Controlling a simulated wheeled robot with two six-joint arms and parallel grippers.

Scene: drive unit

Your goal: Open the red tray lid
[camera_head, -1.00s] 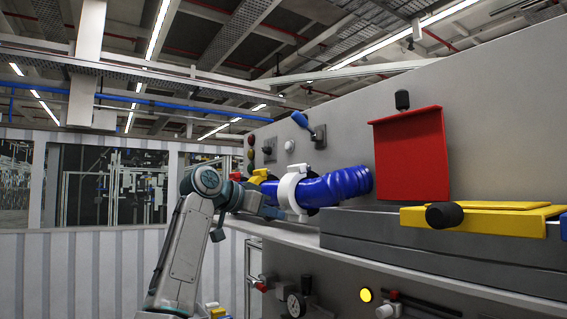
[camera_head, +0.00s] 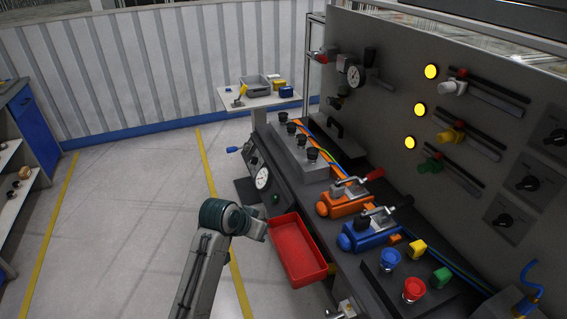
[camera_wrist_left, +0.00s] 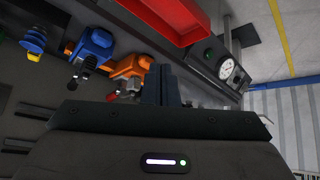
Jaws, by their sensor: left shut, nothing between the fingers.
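A red tray (camera_head: 299,251) juts out from the front of the bench in the head view. It is shallow and its top looks open; I see no lid on it. In the left wrist view the red tray (camera_wrist_left: 178,22) shows at the top edge, partly cut off. My left gripper (camera_wrist_left: 163,85) is shut and empty, its fingers pointing up towards the bench fittings and apart from the tray in that picture. In the head view my left arm ends close beside the tray's left side, and its fingers are not clearly seen. My right gripper is not in view.
Orange (camera_head: 345,201) and blue (camera_head: 370,231) clamps with levers stand on the bench right of the tray. A gauge (camera_head: 263,178) sits on the bench front. A shelf (camera_head: 258,98) stands farther back. The floor on the left is clear.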

